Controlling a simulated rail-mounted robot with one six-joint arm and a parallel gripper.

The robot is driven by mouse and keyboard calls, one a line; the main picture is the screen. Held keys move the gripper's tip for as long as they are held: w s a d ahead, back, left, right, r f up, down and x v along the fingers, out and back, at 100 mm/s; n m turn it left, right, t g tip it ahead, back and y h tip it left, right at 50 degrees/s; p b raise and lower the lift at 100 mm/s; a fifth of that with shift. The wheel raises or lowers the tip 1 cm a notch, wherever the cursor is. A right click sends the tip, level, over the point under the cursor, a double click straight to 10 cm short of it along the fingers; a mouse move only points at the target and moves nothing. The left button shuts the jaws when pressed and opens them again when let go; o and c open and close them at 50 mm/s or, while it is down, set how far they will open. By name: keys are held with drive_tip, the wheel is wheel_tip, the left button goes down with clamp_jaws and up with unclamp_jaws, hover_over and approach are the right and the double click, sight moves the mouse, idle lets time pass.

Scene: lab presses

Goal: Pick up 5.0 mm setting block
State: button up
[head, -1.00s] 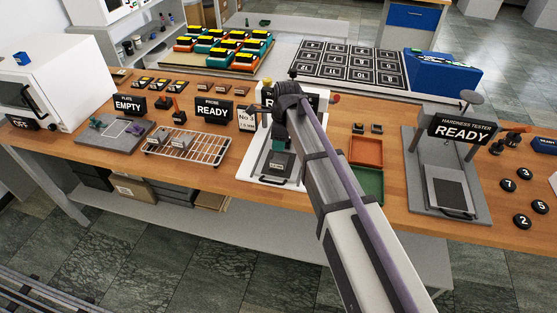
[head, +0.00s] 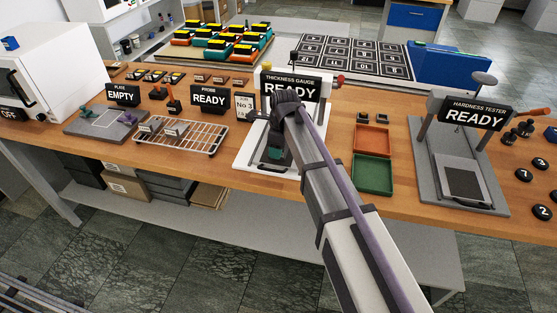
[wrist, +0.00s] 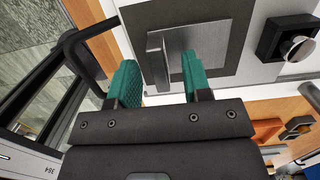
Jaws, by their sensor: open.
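My gripper (head: 276,153) is over the base of the thickness gauge (head: 250,158) in the head view. In the wrist view its two green fingers (wrist: 159,76) are apart. A narrow grey metal piece with a bar-like top (wrist: 157,60) shows between them, over the gauge's grey plate (wrist: 215,38). It may be the 5.0 mm setting block, but no label is readable. I see no finger clearly touching it. In the head view my arm hides this spot.
An orange tray (head: 372,139) and a green tray (head: 372,174) lie right of the gauge, with small dark blocks (head: 362,117) behind. The hardness tester (head: 463,182) stands further right. A wire rack (head: 190,140) is at left. A black handle-like bar (wrist: 76,47) is close to the left finger.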

drive_tip(key=shift+f, duration=0.45)
clamp_jaws()
